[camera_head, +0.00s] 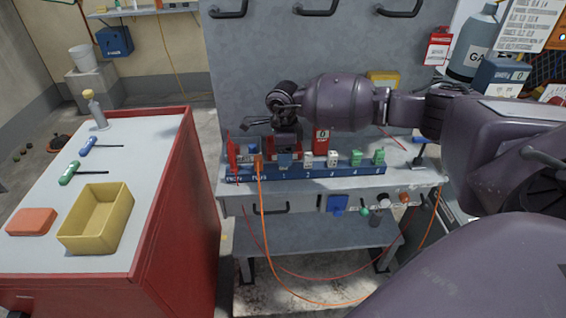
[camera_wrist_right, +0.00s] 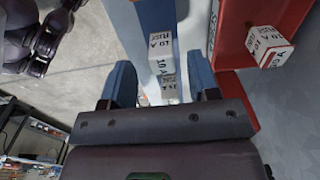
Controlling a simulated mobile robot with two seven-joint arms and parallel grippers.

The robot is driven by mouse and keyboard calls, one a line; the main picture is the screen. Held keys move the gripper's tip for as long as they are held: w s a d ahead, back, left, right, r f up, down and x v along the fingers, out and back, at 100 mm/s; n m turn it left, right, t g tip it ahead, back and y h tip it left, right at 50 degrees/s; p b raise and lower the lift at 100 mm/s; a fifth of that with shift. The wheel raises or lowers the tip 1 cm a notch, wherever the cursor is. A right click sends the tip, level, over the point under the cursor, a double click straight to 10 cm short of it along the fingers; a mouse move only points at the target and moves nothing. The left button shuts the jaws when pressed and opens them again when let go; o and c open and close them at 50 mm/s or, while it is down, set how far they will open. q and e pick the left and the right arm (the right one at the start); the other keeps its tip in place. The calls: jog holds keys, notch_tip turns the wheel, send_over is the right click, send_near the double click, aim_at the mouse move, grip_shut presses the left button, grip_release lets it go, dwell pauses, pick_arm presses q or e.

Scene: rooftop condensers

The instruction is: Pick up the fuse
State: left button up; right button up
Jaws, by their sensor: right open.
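My right gripper (camera_head: 280,124) hangs over the left part of the blue rack (camera_head: 330,171) on the workbench. In the right wrist view its two blue fingers (camera_wrist_right: 161,72) are apart. A white fuse block (camera_wrist_right: 160,28) marked "10 A FUSE" shows in the space between and beyond the fingertips; I cannot tell whether they touch it. A second white fuse block (camera_wrist_right: 270,44) sits at the red holder (camera_wrist_right: 236,70) to the right. In the head view white blocks (camera_head: 333,158) and green blocks (camera_head: 378,157) stand in the rack. My left gripper is not in view.
A red cabinet (camera_head: 160,190) at the left bears a yellow bin (camera_head: 108,240), an orange block (camera_head: 32,221), screwdrivers (camera_head: 70,178) and a bottle (camera_head: 95,108). An orange cable (camera_head: 259,210) hangs off the workbench (camera_head: 410,178). A grey panel with hooks (camera_head: 400,8) stands behind.

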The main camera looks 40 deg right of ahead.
notch_tip(320, 180, down, 3)
jog(key=shift+w+r, duration=0.1)
jog(key=shift+w, duration=0.05)
jog(key=shift+f, duration=0.3)
jog(key=shift+c, duration=0.4)
grip_shut()
jog(key=shift+r, duration=0.1)
